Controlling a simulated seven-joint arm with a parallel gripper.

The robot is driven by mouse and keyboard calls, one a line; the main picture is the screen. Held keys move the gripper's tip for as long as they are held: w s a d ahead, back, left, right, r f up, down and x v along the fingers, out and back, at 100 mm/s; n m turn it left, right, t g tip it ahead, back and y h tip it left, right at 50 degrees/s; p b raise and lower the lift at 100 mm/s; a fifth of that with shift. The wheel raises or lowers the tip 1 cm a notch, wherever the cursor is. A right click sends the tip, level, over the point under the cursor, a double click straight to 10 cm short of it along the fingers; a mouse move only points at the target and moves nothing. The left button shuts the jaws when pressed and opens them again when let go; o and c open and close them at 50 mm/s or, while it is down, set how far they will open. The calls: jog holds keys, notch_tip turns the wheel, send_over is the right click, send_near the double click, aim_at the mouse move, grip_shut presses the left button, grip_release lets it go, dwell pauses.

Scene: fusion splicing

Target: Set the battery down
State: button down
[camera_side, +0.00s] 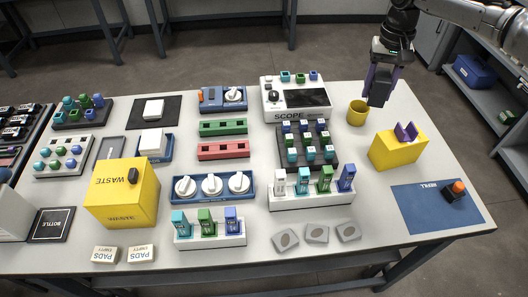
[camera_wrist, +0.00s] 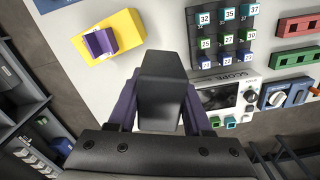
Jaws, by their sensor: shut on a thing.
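My gripper (camera_side: 381,76) is raised above the table's back right part in the side view. Its purple fingers are shut on the battery (camera_side: 379,91), a dark grey block. In the wrist view the battery (camera_wrist: 162,88) sits between the two fingers (camera_wrist: 162,108) and points away from the palm. It hangs in the air, apart from the table (camera_side: 330,95). A yellow block (camera_side: 393,153) with a purple cradle-like piece (camera_side: 405,132) on top stands in front of and below it; both also show in the wrist view (camera_wrist: 126,25).
A yellow cup (camera_side: 357,114) stands just left of the battery. The SCOPE unit (camera_side: 271,100) and a dark rack of vials (camera_side: 290,158) are farther left. A blue REFILL mat (camera_side: 420,212) with an orange-topped item (camera_side: 457,189) lies at the front right.

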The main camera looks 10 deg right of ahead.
jog(key=s+a+f+n, duration=0.1)
jog(key=a+f, duration=0.1)
jog(key=a, duration=1.3)
jog(key=n, duration=0.2)
send_over(272, 178)
notch_tip(272, 178, down, 6)
jog(key=shift+w+d, duration=0.2)
jog(key=shift+f, duration=0.15)
jog(key=shift+s+a+f, duration=0.1)
jog(key=shift+a+f, duration=0.05)
jog(key=shift+f, duration=2.35)
jog(key=shift+s+a+f, duration=0.1)
jog(key=shift+f, duration=2.4)
jog(key=shift+f, duration=0.15)
jog(key=shift+c, duration=1.6)
grip_release()
